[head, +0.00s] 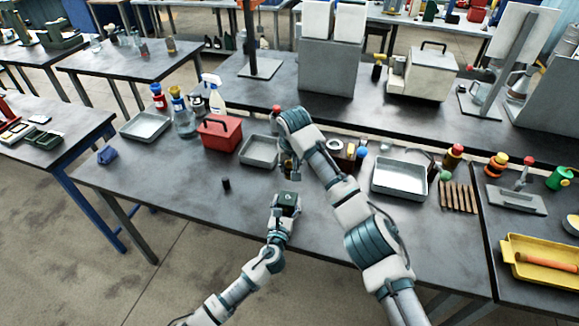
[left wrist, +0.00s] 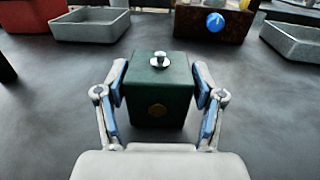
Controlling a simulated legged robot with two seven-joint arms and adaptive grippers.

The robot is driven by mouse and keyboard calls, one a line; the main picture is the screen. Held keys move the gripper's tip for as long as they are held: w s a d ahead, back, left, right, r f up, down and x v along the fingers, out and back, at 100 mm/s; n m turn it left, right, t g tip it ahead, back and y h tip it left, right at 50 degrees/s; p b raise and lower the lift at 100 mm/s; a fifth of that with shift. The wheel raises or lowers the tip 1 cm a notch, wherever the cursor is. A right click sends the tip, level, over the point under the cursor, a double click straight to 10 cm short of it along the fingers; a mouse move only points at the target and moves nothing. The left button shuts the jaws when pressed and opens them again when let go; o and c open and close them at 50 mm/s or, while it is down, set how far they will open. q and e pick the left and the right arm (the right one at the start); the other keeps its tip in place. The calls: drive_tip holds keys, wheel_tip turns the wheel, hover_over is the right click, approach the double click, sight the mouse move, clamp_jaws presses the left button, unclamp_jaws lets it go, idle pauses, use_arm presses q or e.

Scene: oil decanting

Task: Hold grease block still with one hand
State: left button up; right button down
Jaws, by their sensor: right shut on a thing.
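My left gripper (left wrist: 160,85) has one blue-padded finger on each side of the block. The pads lie very close to its sides; I cannot tell whether both press on it. My right gripper (head: 288,168) is just above and behind the block in the head view, pointing down. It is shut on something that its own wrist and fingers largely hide.
A small black cylinder (head: 226,184) stands left of the block. Behind are a red toolbox (head: 220,134), a grey tray (head: 246,152) and a brown box with a blue knob (left wrist: 214,22). Another tray (head: 399,190) stands to the right. The table's front left is clear.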

use_arm(q)
drive_tip(key=shift+o, duration=1.1)
